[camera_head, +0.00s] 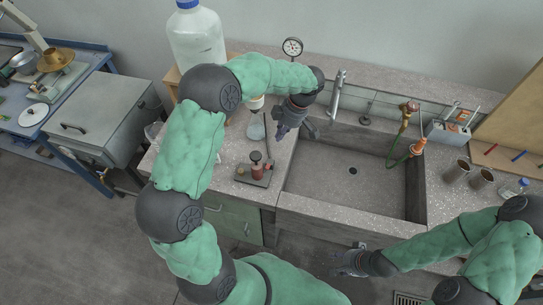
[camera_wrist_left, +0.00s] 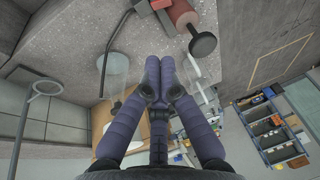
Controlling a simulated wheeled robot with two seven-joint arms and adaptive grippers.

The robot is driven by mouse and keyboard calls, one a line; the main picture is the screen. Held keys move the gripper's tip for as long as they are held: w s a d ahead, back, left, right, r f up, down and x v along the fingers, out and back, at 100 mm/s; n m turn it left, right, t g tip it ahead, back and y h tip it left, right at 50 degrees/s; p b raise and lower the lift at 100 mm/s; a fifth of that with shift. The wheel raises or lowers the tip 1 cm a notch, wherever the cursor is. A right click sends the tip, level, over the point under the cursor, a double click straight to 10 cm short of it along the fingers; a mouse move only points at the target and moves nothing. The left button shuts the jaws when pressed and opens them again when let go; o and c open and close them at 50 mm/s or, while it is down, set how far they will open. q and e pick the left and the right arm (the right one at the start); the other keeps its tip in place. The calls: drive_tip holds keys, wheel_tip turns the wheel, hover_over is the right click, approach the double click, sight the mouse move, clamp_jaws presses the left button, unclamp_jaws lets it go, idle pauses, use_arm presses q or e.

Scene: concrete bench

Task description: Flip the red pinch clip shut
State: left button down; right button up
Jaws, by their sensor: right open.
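I cannot clearly pick out the red pinch clip. My right gripper (camera_head: 343,262) is open and empty in front of the sink.
A flask (camera_head: 256,130) stands close to my left gripper. The sink (camera_head: 330,177) is empty, with a metal tap (camera_head: 337,92) behind it. A large jug (camera_head: 197,40) stands at the back left.

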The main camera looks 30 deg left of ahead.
sight(267, 166)
use_arm(q)
drive_tip(key=x, duration=0.4)
drive_tip(key=b+x, duration=0.1)
drive_tip(key=x, duration=0.7)
drive_tip(key=shift+s+d+f, duration=0.3)
drive_tip(key=shift+s+d, duration=0.05)
drive_tip(key=shift+s, duration=0.1)
drive_tip(key=shift+s+f+b, duration=0.2)
drive_tip(key=shift+f+b, duration=0.1)
drive_tip(key=shift+f, duration=0.25)
drive_tip(key=shift+d, duration=0.1)
